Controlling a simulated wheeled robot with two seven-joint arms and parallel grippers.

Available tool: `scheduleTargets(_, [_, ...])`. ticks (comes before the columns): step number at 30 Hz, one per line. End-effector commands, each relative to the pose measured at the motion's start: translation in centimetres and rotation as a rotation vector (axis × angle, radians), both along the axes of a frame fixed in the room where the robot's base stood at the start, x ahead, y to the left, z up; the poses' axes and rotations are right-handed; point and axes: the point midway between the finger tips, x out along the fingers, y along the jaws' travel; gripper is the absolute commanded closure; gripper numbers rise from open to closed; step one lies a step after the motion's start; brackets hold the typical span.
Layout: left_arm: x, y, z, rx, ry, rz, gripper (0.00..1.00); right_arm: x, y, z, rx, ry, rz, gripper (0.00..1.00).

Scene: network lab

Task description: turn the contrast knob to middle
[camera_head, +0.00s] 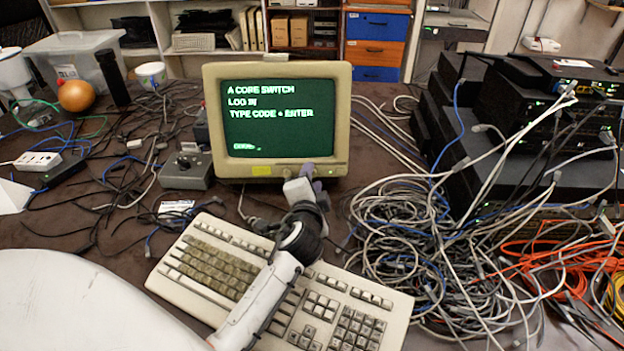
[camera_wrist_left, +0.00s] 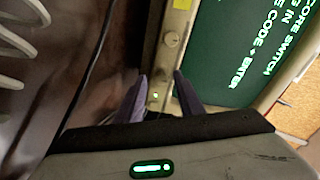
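The monitor (camera_head: 345,100), beige with a green screen, stands behind the keyboard. Its lower bezel (camera_wrist_left: 160,70) runs up the middle of the left wrist view. A round beige knob (camera_wrist_left: 171,39) sits on it, apart from my fingers. A small bright spot (camera_wrist_left: 155,95) lies between the fingers. I cannot read any label naming the contrast knob. My left gripper (camera_head: 312,172) is at the lower right of the monitor's front. In the wrist view its two purple fingers (camera_wrist_left: 161,90) are apart, on either side of the bezel strip, with nothing visibly gripped. My right gripper is out of view.
The keyboard (camera_head: 225,232) lies under my left arm. Tangled grey cables (camera_head: 400,230) fill the right of the table, beside stacked black network devices (camera_head: 530,110). A grey box with a control (camera_head: 187,170) stands left of the monitor. Loose cables leave little clear room.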

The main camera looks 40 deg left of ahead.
Motion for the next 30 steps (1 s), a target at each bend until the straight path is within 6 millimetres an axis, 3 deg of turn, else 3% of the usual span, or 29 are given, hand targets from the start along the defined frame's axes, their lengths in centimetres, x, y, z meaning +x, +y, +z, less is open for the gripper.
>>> scheduleTargets(7, [0.1,0.1,1.7,0.002,-0.004,0.002,0.66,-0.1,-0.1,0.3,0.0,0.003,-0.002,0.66])
scheduleTargets(14, [0.1,0.1,6.7,0.007,-0.014,-0.001,0.66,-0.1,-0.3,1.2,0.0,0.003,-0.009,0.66])
scheduleTargets(15, [0.2,0.1,7.6,0.007,-0.017,-0.001,0.62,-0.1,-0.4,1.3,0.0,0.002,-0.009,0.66])
scheduleTargets(18, [0.2,0.1,9.1,0.006,-0.016,-0.001,0.66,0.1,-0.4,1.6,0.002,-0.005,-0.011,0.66])
scheduleTargets(24, [0.1,0.0,10.2,0.003,-0.006,0.0,0.66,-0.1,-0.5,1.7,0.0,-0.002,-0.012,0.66])
scheduleTargets(30, [0.0,0.0,10.2,0.002,-0.003,-0.001,0.66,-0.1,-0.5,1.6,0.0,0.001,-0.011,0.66])
